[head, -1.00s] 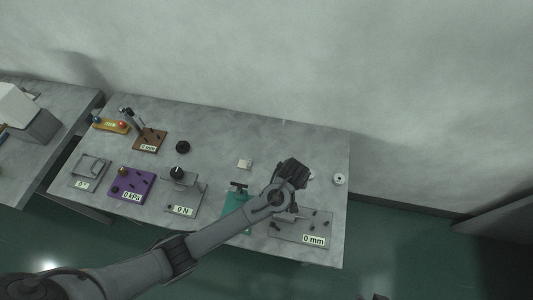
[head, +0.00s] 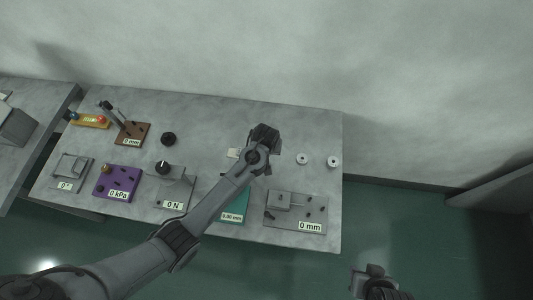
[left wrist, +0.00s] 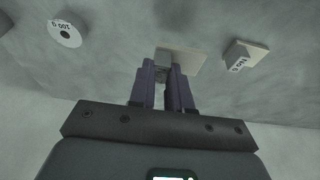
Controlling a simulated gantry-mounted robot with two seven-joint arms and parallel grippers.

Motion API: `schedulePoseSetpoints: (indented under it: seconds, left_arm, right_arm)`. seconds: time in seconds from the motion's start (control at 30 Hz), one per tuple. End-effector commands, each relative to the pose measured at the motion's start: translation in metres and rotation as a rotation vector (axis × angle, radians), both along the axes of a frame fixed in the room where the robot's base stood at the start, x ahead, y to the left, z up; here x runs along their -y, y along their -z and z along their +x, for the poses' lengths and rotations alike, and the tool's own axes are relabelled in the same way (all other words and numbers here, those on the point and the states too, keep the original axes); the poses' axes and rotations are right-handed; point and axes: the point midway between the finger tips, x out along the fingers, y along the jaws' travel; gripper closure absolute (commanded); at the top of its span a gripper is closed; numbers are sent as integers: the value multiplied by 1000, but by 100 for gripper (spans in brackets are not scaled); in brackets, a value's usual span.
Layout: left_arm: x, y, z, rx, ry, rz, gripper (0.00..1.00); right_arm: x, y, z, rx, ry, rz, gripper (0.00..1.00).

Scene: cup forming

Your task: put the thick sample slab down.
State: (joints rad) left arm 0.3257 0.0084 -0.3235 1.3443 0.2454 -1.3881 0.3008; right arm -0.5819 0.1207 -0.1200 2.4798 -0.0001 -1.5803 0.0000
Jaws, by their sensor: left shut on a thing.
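My left gripper (head: 262,135) is over the back middle of the table in the head view. In the left wrist view its two dark fingers (left wrist: 165,88) are shut on the thick sample slab (left wrist: 187,58), a pale beige flat piece showing at and beyond the fingertips. The arm hides the slab in the head view. The wrist view does not settle whether the slab touches the table. My right gripper (head: 370,272) shows at the lower right of the head view, off the table; its jaws are unclear.
A pale piece with a small labelled block (left wrist: 240,55) lies right of the slab in the wrist view. A white 100 g disc (left wrist: 66,33) lies to the left. Grey (head: 295,209), teal (head: 232,207) and purple (head: 117,180) devices line the table's front.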

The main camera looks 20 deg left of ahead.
Motion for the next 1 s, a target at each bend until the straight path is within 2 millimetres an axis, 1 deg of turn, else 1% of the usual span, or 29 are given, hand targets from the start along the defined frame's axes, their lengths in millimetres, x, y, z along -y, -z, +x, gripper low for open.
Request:
schedulePoseSetpoints:
  seconds: [0.17, 0.27, 0.4, 0.5, 0.97, 1.0]
  left_arm:
    - [-6, 6, 1, -1, 0, 0, 100]
    - [-6, 16, 1, -2, 0, 0, 100]
    - [-6, 34, 1, -2, 1, 0, 100]
    - [-6, 42, 1, -2, 0, 0, 100]
    - [-6, 47, 1, 0, 0, -1, 100]
    - [-6, 47, 1, 0, 0, -1, 78]
  right_arm:
    - [-1, 0, 1, 2, 2, 3, 66]
    - [-1, 2, 1, 1, 3, 4, 66]
    - [-1, 4, 1, 2, 3, 5, 66]
    - [-1, 4, 1, 2, 3, 5, 66]
    - [0, 5, 1, 2, -1, -1, 66]
    - [0, 5, 1, 2, -1, -2, 66]
